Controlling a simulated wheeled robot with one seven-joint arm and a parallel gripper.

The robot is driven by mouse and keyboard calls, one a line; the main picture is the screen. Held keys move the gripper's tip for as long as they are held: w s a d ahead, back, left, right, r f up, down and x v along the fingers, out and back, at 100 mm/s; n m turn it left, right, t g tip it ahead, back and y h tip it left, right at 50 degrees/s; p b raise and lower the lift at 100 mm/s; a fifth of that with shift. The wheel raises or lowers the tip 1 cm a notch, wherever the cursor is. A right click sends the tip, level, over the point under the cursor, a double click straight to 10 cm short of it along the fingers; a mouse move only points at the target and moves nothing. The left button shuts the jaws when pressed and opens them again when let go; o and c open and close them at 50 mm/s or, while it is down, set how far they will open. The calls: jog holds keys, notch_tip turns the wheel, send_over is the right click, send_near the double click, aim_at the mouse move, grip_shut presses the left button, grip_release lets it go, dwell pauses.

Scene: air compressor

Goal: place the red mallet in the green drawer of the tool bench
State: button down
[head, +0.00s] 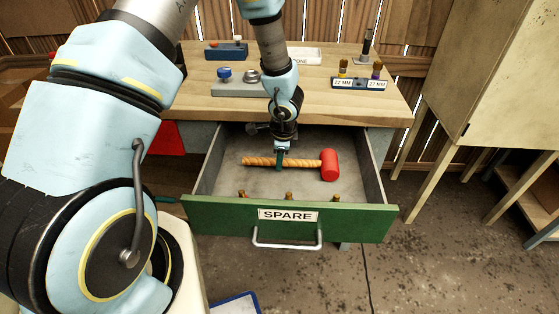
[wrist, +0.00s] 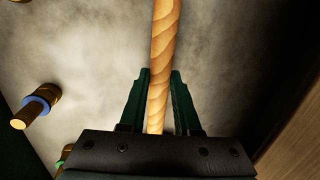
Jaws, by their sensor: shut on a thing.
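The red mallet (head: 329,165) has a red head and a twisted wooden handle. It lies crosswise within the open green drawer (head: 225,222), head to the right; whether it touches the drawer floor I cannot tell. The drawer front is green with a "SPARE" label and a metal handle. My gripper (head: 280,163) reaches down into the drawer and is shut on the mallet's handle. In the wrist view the handle (wrist: 163,60) runs between the green fingers of my gripper (wrist: 160,95); the mallet head is out of that view.
Several brass fittings stand inside the drawer near its front; one with a blue ring (wrist: 38,105) shows in the wrist view. The wooden bench top (head: 310,105) above holds a grey plate, a blue block and a labelled blue holder (head: 358,83). A beige cabinet (head: 490,75) stands at right.

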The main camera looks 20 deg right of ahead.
jog(key=shift+f, duration=0.15)
jog(key=c, duration=0.6)
grip_release()
jog(key=p+v, duration=0.2)
jog(key=v, duration=1)
jog(key=w+a+r+n, duration=0.1)
jog(key=a+r+n, duration=0.25)
jog(key=a, duration=0.25)
jog(key=w+a+r+n+y, duration=0.1)
jog(key=a+r+n, duration=0.1)
jog(key=a+n, duration=0.3)
jog(key=w+a+r+n, duration=0.1)
jog(key=a+r+n, duration=0.15)
jog(key=a, duration=0.45)
jog(key=shift+s+a+r+n+g+h, duration=0.2)
jog(key=shift+s+a+r+n, duration=0.75)
jog(key=shift+a+n, duration=0.95)
jog(key=shift+s+a+r+n+g+h, duration=0.15)
jog(key=shift+s+a+r+n, duration=0.7)
jog(key=shift+a+n, duration=1)
jog(key=shift+s+a+r+n+g+h, duration=0.1)
jog(key=shift+s+a+r+n+h, duration=0.15)
jog(key=shift+s+a+r+n, duration=1.2)
